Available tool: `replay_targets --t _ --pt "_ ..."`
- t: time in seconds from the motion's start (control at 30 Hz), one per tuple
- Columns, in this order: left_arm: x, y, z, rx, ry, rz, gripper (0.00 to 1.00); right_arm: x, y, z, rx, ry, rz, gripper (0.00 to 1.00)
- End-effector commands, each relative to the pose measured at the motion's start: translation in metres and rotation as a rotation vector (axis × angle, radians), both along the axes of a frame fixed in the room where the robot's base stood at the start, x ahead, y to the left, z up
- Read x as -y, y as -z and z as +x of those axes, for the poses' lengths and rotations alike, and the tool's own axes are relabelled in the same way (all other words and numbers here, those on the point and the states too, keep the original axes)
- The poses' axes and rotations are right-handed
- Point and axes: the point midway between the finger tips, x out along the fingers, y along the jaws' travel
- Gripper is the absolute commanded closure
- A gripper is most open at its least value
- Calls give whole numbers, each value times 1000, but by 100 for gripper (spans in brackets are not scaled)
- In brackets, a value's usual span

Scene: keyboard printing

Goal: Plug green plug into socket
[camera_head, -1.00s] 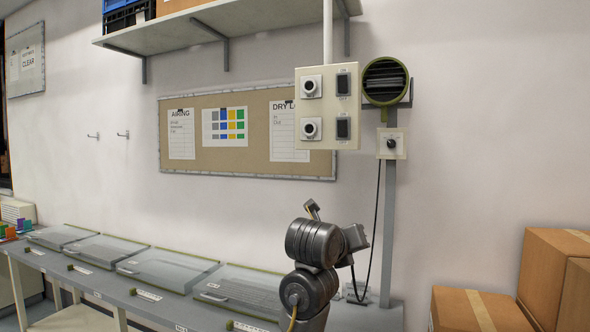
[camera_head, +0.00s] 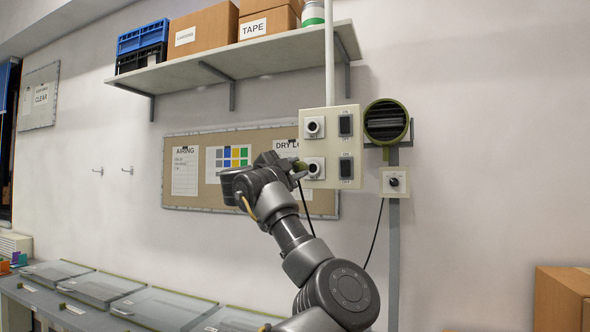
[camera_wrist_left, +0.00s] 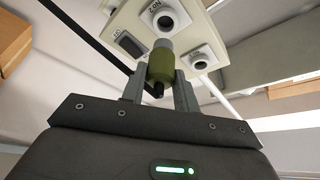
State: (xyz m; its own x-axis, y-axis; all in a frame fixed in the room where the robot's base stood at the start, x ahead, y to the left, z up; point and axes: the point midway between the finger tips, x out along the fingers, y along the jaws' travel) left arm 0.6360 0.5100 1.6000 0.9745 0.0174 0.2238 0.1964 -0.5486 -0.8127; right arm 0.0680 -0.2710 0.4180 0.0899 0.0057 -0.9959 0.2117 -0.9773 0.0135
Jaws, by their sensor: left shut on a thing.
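The green plug (camera_wrist_left: 161,65) is held between the fingers of my left gripper (camera_wrist_left: 160,90), its pale tip pointing away from the gripper. In the head view the left gripper (camera_head: 294,166) is beside the lower socket of the beige panel (camera_head: 329,122), and the plug (camera_head: 301,166) is partly hidden. The panel has an upper socket (camera_head: 314,127) and a lower socket (camera_head: 314,168), each with a dark switch to its right. In the wrist view the plug tip appears just short of a round socket (camera_wrist_left: 165,16); contact cannot be told. My right gripper is out of view.
A round green-rimmed fan (camera_head: 386,122) and a dial box (camera_head: 394,181) are mounted right of the panel. A black cable (camera_head: 374,235) hangs from the box and passes behind my arm. A shelf (camera_head: 240,60) with boxes is above. Lidded trays line the bench below.

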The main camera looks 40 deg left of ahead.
Motion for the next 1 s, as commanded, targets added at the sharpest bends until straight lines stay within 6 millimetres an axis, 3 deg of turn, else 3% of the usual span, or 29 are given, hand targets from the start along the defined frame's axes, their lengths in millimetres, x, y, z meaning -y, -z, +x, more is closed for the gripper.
replay_targets --t 0.37,0.57,1.0 --pt "0 -1 0 2 7 -4 100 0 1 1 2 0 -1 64" --pt "1 2 -1 3 8 -2 100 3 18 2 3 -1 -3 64" --pt "-12 -2 38 -1 10 -4 100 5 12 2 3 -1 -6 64"
